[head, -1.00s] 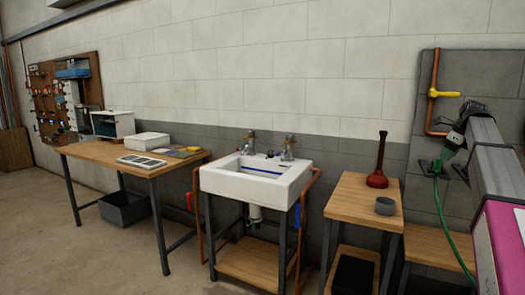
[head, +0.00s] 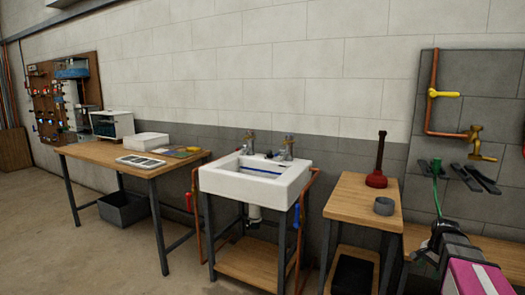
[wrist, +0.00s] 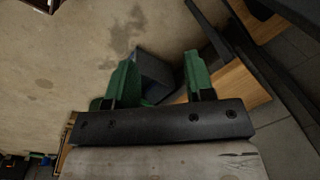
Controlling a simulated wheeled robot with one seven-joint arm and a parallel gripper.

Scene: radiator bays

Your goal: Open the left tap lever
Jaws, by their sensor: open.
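The white sink (head: 250,184) stands on a dark frame against the wall in the head view. The left tap (head: 250,140) rises from its back left corner and the right tap (head: 288,146) from its back right. The left tap is small here, and its lever's position cannot be told. My gripper (wrist: 162,65) has two green fingers spread apart with nothing held between them in the wrist view. No tap shows in the wrist view.
A wooden table (head: 350,203) with a red plunger (head: 377,170) and a grey ring (head: 384,206) stands between the sink and my arm. A workbench (head: 130,172) is left of the sink. A yellow-handled pipe valve (head: 444,93) is at the right. Floor in front is clear.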

